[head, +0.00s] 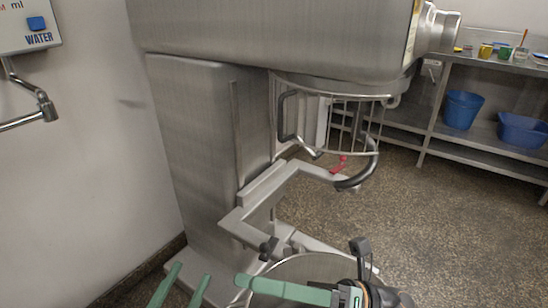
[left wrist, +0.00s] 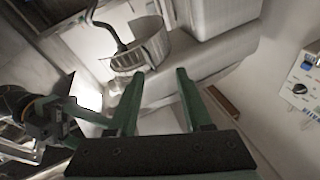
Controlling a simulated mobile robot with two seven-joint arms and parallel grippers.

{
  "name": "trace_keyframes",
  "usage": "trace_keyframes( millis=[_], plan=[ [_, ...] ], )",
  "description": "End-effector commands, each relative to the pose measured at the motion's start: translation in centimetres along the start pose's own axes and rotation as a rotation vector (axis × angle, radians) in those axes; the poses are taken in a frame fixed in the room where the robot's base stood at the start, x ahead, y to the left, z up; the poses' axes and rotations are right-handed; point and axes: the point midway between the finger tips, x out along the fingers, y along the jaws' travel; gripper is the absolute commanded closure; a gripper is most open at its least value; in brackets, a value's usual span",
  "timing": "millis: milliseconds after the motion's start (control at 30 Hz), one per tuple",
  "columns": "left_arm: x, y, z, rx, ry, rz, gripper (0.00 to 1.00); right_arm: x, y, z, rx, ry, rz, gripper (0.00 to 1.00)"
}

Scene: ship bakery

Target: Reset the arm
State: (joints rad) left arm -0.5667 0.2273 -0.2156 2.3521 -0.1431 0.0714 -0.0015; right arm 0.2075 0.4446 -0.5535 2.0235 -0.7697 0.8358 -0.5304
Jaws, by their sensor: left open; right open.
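My left gripper (head: 192,271) is at the bottom left of the head view. Its two green fingers are apart with nothing between them. The left wrist view shows the same open, empty fingers (left wrist: 159,71), with the mixer beyond them. My right gripper (head: 240,281) is at the bottom centre, reaching leftward across the metal bowl (head: 312,264). One green finger shows clearly in the head view, and I see nothing held in it. The right arm also shows at the left of the left wrist view.
A large steel mixer (head: 200,130) with a wire guard (head: 335,120) stands close in front, its bowl arms (head: 262,205) jutting out. A wall panel (head: 30,25) and tap (head: 45,108) are at left. Shelves with blue tubs (head: 462,110) stand at right. Open floor (head: 420,215) lies between.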

Motion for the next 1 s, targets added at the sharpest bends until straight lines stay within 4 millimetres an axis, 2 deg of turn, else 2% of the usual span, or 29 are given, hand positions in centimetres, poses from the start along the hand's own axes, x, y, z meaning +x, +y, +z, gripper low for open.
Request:
trace_keyframes(
  millis=[33, 167, 300, 467, 633, 667, 733, 1000],
  plan=[
    [0.0, 0.0, 0.0, 0.000, 0.000, 0.000, 0.50, -0.5, 0.5, 0.8, 0.117, -0.126, 0.024, 0.23],
    [0.0, 0.0, 0.0, 0.000, 0.000, 0.000, 0.50, -3.3, 0.9, 3.5, 0.427, -0.445, 0.083, 0.23],
    [0.0, 0.0, 0.0, 0.000, 0.000, 0.000, 0.50, -7.9, 0.0, 5.0, 0.746, -0.759, 0.152, 0.23],
    [0.0, 0.0, 0.0, 0.000, 0.000, 0.000, 0.50, -13.1, -1.5, 4.7, 1.039, -1.049, 0.229, 0.23],
    [0.0, 0.0, 0.0, 0.000, 0.000, 0.000, 0.50, -18.0, -3.0, 2.5, 1.300, -1.313, 0.313, 0.23],
    [0.3, -0.3, -0.5, -0.009, -0.034, -0.001, 0.50, -17.6, -2.6, 3.2, 1.306, -1.326, 0.296, 0.23],
    [0.3, -0.5, 0.0, -0.026, -0.099, -0.002, 0.50, -17.8, -2.9, 3.4, 1.332, -1.374, 0.266, 0.23],
    [-1.0, -0.7, 2.5, -0.104, -0.379, -0.008, 0.50, -19.7, -4.3, 1.9, 1.466, -1.612, 0.139, 0.23]
  ],
)
